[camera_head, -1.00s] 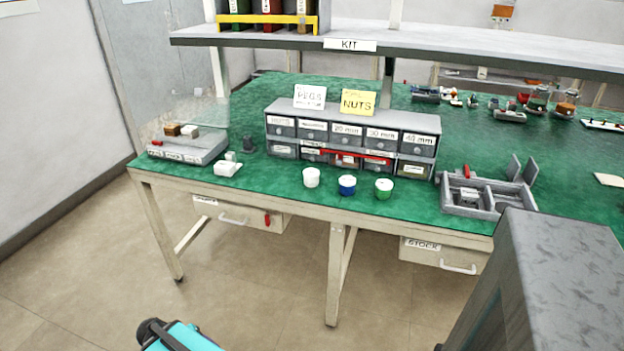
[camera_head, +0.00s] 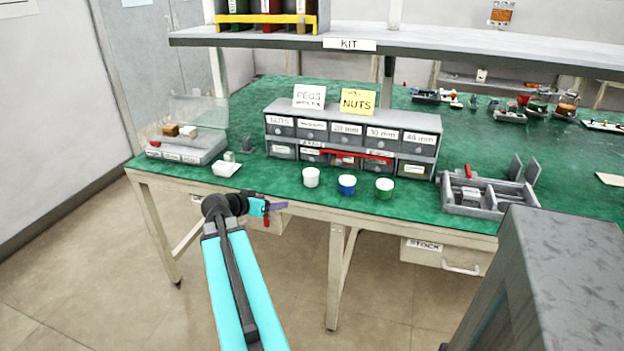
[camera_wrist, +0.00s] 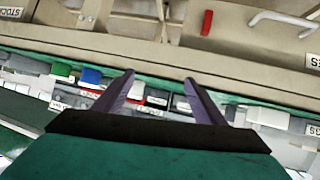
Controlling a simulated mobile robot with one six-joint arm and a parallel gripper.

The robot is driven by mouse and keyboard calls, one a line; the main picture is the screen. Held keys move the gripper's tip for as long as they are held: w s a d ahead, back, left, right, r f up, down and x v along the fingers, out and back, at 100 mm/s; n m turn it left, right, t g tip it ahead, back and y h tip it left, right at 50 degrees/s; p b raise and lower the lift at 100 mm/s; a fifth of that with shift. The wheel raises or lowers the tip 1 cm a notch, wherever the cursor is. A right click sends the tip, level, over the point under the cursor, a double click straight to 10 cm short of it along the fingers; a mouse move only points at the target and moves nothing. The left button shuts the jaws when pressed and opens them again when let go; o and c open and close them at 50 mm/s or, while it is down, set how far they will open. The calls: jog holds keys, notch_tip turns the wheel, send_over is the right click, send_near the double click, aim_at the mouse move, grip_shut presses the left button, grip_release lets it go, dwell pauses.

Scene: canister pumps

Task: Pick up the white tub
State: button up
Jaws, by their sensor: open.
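The white tub (camera_head: 311,177) stands upright on the green bench top near its front edge, the leftmost of three small tubs. Beside it to the right are a blue tub (camera_head: 347,185) and a green tub (camera_head: 384,189), both with white tops. My gripper (camera_head: 278,206) is at the bench's front edge, left of the white tub and apart from it. In the wrist view its two purple fingers (camera_wrist: 160,98) are spread with nothing between them.
A grey drawer cabinet (camera_head: 352,124) stands behind the tubs. The bench edge and a drawer marked STOCK (camera_head: 440,256) are below. A shelf (camera_head: 420,48) hangs above.

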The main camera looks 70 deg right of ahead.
jog(key=m+g+h, duration=0.1)
jog(key=m, duration=0.1)
send_near(306, 177)
jog(key=a, duration=0.1)
jog(key=shift+w, duration=0.1)
jog(key=x, duration=0.8)
jog(key=shift+d+p, duration=0.15)
jog(key=shift+p, duration=0.15)
jog(key=shift+d, duration=0.1)
jog(key=shift+p+x, duration=0.6)
jog(key=shift+x, duration=2)
jog(key=shift+r, duration=0.1)
jog(key=c, duration=1.2)
